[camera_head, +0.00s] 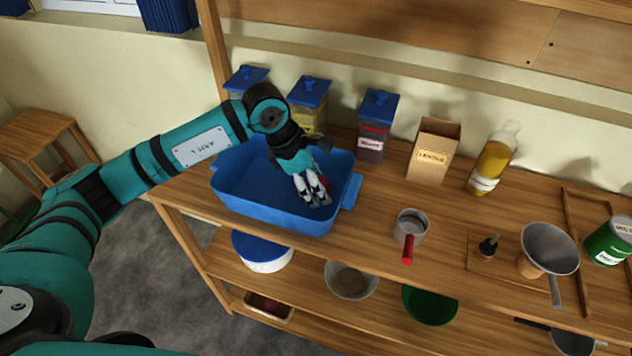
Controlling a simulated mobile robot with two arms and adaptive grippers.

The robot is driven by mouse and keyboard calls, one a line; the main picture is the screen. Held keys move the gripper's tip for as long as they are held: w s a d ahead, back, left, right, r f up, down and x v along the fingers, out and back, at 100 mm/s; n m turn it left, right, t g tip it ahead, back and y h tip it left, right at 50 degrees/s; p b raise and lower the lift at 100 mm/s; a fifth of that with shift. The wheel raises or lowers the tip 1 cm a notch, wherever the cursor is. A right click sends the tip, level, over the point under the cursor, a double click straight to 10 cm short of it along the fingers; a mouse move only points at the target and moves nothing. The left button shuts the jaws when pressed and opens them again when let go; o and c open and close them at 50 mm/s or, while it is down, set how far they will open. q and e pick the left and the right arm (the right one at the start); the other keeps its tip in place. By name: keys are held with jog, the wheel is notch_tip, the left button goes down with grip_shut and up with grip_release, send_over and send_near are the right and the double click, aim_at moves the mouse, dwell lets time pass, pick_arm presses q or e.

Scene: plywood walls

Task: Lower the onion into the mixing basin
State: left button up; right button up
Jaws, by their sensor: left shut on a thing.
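The mixing basin is a blue rectangular tub (235,192) with side handles, standing on the left part of the wooden shelf top. My left gripper (318,198) reaches in from the left and points down inside the right part of the basin. Its fingers are shut on a small reddish thing (323,183), which I take to be the onion; the fingers hide most of it. I cannot tell whether it touches the basin floor. My right gripper is not in view.
Lidded jars (374,128) stand behind the basin. A carton (433,150), an oil bottle (493,160) and a red-handled cup (410,228) stand to the right, with a funnel-like metal pan (549,250) further right. Bowls (351,279) sit on the shelf below.

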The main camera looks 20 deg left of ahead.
pick_arm(q)
jog(key=shift+f+b, duration=0.75)
jog(key=shift+f, duration=0.1)
dwell(0.3)
dwell(0.4)
jog(key=o, duration=1.3)
